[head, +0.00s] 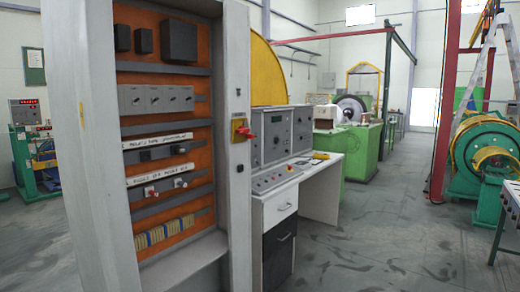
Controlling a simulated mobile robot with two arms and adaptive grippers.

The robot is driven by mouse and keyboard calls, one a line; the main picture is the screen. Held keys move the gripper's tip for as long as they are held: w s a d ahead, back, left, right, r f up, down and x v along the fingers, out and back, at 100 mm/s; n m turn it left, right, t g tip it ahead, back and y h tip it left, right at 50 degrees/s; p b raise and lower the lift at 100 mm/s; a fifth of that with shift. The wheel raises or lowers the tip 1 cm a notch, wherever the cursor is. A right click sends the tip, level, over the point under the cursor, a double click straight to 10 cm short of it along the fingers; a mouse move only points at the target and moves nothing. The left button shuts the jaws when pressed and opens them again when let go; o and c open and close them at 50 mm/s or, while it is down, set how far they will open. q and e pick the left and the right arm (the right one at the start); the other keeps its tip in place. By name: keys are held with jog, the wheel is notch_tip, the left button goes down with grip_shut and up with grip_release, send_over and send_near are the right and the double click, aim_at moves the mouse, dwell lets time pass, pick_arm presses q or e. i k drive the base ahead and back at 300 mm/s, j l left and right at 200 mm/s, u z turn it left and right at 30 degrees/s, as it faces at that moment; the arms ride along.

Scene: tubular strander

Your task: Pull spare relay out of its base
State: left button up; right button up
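An open electrical cabinet (95,150) with an orange back panel (165,95) stands at the left. A middle rail holds two small dark blocks, one at the left (145,155) and one at the right (178,149), under a white label strip (157,140). A lower rail holds two small parts with red and pale bits, one at the left (150,192) and one at the right (180,183). The label writing is too small to read, so I cannot tell which part is the spare relay or its base. Neither of my grippers is in view.
Large black boxes (180,40), a row of grey modules (157,98) and yellow-blue terminals (165,233) fill other rails. A red-handled switch (241,130) sits on the cabinet's right post. A control desk (280,190) stands right of it. The floor (390,240) beyond is clear.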

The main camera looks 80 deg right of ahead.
aim_at(179, 151)
jog(key=z, duration=2.1)
jog(key=i+l, duration=0.1)
jog(key=l, duration=0.45)
jog(key=i+l+u, duration=0.15)
jog(key=l, duration=0.95)
jog(key=i+l+u, duration=0.4)
jog(key=i+l, duration=0.95)
jog(key=i, duration=0.15)
jog(key=i+l+u, duration=0.1)
jog(key=i, duration=0.2)
